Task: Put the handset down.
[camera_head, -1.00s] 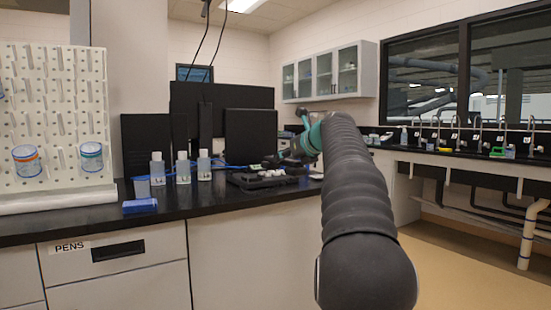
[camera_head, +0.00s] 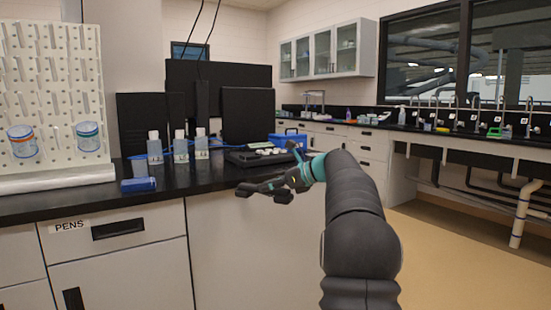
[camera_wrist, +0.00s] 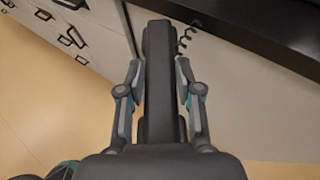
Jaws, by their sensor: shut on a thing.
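The handset (camera_wrist: 160,85) is long and black, and a coiled cord shows beside its far end in the wrist view. My gripper (camera_wrist: 160,68) is shut on it, with one finger along each side. In the head view my gripper (camera_head: 272,187) is held out in front of the counter's front edge, clear of the countertop. The handset's outline there is small and merges with the dark fingers. A dark desk phone base (camera_head: 240,158) with pale keys sits on the counter behind the gripper.
The black countertop (camera_head: 205,178) also holds several clear bottles (camera_head: 181,148), a blue block (camera_head: 139,184) and a blue box (camera_head: 288,140). Dark monitors (camera_head: 248,115) stand behind. A white pegboard (camera_head: 55,100) stands at left. Floor to the right is free.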

